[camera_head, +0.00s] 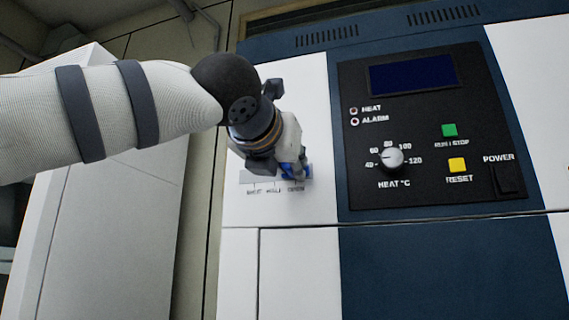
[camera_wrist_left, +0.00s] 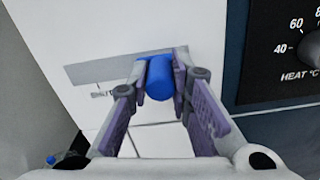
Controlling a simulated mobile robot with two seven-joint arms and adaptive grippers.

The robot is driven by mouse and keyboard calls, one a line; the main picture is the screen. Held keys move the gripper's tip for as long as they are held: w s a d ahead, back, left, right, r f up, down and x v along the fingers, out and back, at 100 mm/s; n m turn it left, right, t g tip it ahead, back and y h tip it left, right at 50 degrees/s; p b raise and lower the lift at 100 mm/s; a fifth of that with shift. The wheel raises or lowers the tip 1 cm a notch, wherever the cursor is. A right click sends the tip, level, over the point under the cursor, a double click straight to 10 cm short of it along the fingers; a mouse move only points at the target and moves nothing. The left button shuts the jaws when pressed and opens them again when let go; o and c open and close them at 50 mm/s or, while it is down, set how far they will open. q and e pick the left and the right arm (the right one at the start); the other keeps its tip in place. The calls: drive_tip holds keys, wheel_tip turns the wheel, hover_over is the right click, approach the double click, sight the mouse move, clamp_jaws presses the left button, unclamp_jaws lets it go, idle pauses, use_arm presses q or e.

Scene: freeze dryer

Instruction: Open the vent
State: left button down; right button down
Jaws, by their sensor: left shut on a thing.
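The vent control is a blue knob (camera_wrist_left: 159,80) on a grey strip (camera_wrist_left: 105,70) on the white front panel. The strip also shows in the head view (camera_head: 255,177), with small lettering under it that is hard to read there. In the left wrist view, the word at the strip's left end looks like "SHUT", and the knob stands right of it. My left gripper (camera_wrist_left: 165,75) is shut on the blue knob, one finger on each side. In the head view, my left gripper (camera_head: 287,165) hides most of the knob and part of the strip. My right gripper is not in view.
A dark control panel (camera_head: 425,190) stands to the right, with a heat dial (camera_head: 392,158), a green button (camera_head: 449,130), a yellow reset button (camera_head: 457,165) and a power switch (camera_head: 509,180). A white cabinet (camera_head: 115,220) stands at the left.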

use_arm(q)
drive_tip(key=shift+s+d, duration=0.15)
drive_tip(key=shift+d, duration=0.05)
drive_tip(key=c, duration=1.7)
unclamp_jaws()
drive_tip(key=shift+o, duration=1.3)
drive_tip(key=shift+d, duration=0.1)
drive_tip(key=shift+s+a, duration=0.2)
drive_tip(key=shift+s, duration=0.1)
drive_tip(key=v, duration=1.1)
drive_tip(key=shift+s, duration=0.15)
